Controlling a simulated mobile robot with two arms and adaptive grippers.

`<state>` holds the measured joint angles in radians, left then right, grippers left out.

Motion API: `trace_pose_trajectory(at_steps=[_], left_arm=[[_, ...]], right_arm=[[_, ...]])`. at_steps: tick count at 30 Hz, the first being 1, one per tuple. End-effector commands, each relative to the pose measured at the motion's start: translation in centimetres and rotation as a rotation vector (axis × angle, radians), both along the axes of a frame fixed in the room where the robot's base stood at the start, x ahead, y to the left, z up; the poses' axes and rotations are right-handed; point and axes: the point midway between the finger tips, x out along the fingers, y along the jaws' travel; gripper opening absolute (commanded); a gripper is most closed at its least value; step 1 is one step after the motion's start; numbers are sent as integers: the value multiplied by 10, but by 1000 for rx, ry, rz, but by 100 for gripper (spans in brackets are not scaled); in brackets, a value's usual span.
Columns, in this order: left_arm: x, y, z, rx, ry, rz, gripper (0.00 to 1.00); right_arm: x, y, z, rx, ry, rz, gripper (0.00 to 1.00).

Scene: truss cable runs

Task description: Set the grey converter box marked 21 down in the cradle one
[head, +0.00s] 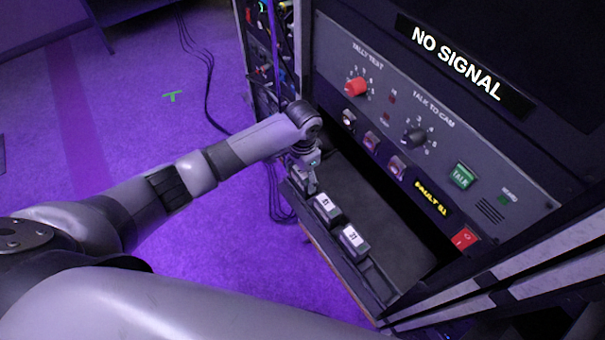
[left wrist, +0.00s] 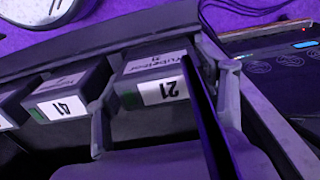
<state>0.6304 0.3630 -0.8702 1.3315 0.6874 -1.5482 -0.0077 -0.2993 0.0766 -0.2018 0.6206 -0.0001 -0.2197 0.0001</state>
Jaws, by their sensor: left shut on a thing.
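The grey converter box marked 21 (left wrist: 160,80) is between the fingers of my left gripper (left wrist: 155,110), with its white label facing the left wrist camera. In the head view my left gripper (head: 308,176) is at the far end of a row of boxes on the rack's shelf (head: 375,215), and it mostly hides the box it holds. The held box sits about level with its neighbours; whether it rests on the shelf I cannot tell. No marking shows which place is cradle one. My right gripper is out of view.
A box marked 41 (left wrist: 65,98) is beside the held one, and it shows in the head view (head: 327,209). Another box (head: 354,241) stands nearer. The control panel (head: 435,130) rises behind the shelf.

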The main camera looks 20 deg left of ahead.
Motion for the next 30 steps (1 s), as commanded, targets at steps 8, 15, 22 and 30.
trace_pose_trajectory(at_steps=[8,15,22,30], left_arm=[[0,0,-3,1,1,1,76],[0,0,-3,0,0,1,85],[0,0,0,0,0,0,85],[1,0,40,-2,-4,0,85]], right_arm=[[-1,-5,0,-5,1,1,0],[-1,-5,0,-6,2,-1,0],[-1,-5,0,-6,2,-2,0],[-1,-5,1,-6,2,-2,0]])
